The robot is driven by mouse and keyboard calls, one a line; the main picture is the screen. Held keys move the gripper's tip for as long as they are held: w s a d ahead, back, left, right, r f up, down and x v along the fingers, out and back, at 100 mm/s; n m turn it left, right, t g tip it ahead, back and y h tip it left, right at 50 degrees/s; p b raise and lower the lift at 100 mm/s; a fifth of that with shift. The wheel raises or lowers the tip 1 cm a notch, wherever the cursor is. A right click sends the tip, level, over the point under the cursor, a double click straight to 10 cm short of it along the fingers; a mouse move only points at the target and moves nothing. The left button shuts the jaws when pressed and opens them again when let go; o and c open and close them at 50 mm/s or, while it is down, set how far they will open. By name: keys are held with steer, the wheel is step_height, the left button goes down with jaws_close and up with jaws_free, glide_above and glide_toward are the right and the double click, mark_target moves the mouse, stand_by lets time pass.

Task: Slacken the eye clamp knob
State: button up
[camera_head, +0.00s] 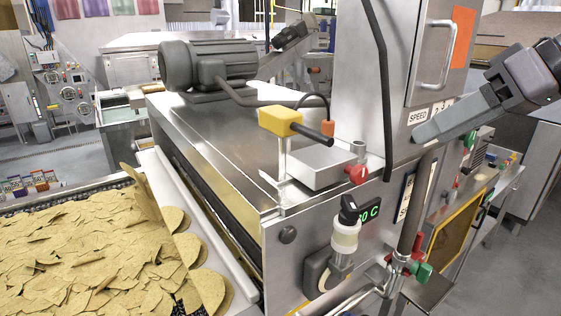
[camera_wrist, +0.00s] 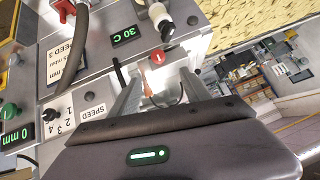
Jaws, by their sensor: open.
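A yellow sensor eye (camera_head: 279,121) with a black barrel sits on a steel post on top of the machine. A red knob (camera_head: 357,174) with a pale mark is on the end of the steel block (camera_head: 318,166) near the post; I take it for the eye clamp knob, but its label is not readable. In the wrist view the red knob (camera_wrist: 158,57) appears between and beyond my two fingers. My gripper (camera_head: 419,136) is right of the knob and higher in the picture, apart from it. In the wrist view its fingers (camera_wrist: 157,84) are spread and empty.
A steel cabinet (camera_head: 385,80) with a hanging black cable stands behind. A green temperature display (camera_head: 369,211), a black-capped white bottle (camera_head: 345,230) and red and green valves (camera_head: 410,262) crowd the front panel. Chips (camera_head: 90,250) cover the conveyor at left. A motor (camera_head: 208,65) sits on top.

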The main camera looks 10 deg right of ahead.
mark_target(364, 172)
steer(key=b+x, duration=0.1)
steer(key=x, duration=0.4)
steer(key=b+x, duration=0.1)
steer(key=x, duration=0.4)
steer(key=b+x, duration=0.2)
steer(key=x, duration=0.3)
steer(key=shift+w+d+f, duration=0.15)
steer(key=shift+d+f, duration=0.05)
jaws_close()
